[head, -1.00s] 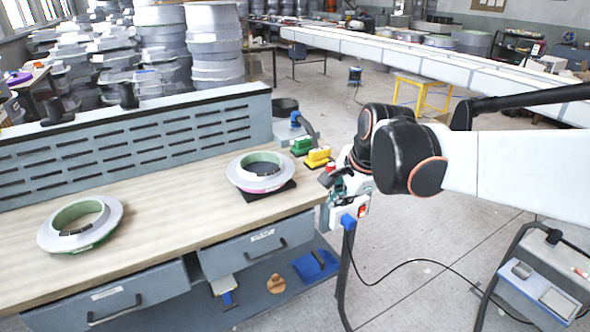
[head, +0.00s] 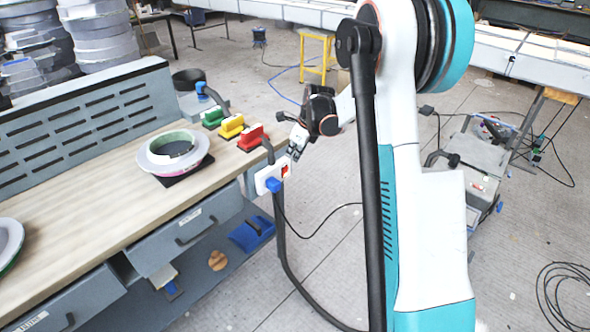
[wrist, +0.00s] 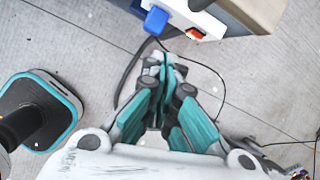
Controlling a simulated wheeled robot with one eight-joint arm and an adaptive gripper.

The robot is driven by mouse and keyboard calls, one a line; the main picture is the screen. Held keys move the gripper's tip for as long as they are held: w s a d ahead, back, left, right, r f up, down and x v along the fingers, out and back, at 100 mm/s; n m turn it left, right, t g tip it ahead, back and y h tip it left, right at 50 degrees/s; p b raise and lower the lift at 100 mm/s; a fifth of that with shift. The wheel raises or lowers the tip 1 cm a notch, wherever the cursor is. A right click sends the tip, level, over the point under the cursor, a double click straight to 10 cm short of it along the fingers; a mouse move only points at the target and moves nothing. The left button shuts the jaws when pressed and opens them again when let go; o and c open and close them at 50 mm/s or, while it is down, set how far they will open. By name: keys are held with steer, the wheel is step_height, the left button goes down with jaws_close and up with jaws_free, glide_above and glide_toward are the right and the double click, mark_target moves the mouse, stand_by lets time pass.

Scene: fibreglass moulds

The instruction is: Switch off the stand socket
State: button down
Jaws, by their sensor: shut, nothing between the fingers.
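The stand socket (head: 262,179) is a white box at the bench's right end, on a dark stand. Its red rocker switch (head: 285,170) faces right, and a blue plug (head: 273,185) sits in it. In the wrist view the socket (wrist: 207,22) is at the top, with the red switch (wrist: 195,34) and blue plug (wrist: 155,21). My gripper (head: 293,153) is shut and empty, just above and right of the switch in the head view. In the wrist view its fingertips (wrist: 162,58) appear below the socket. I cannot tell the exact gap; no clear contact shows.
Green, yellow and red-handled tools (head: 232,126) stand along the bench edge by the socket. A round mould (head: 172,152) sits on the bench (head: 105,190). A black cable (head: 318,222) hangs from the plug. Open floor lies right of the stand.

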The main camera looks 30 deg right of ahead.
mark_target(286, 172)
steer(key=w+d+f+m, duration=0.1)
steer(key=d+f+m, duration=0.2)
steer(key=d+f, duration=0.4)
steer(key=shift+w+f, duration=0.2)
steer(key=shift+w, duration=0.15)
steer(key=w+a+f+b, duration=0.2)
steer(key=w+f+b, duration=0.2)
steer(key=w+f, duration=0.3)
steer(key=shift+a+f+b, duration=0.3)
steer(key=shift+f, duration=0.6)
steer(key=shift+w, duration=0.1)
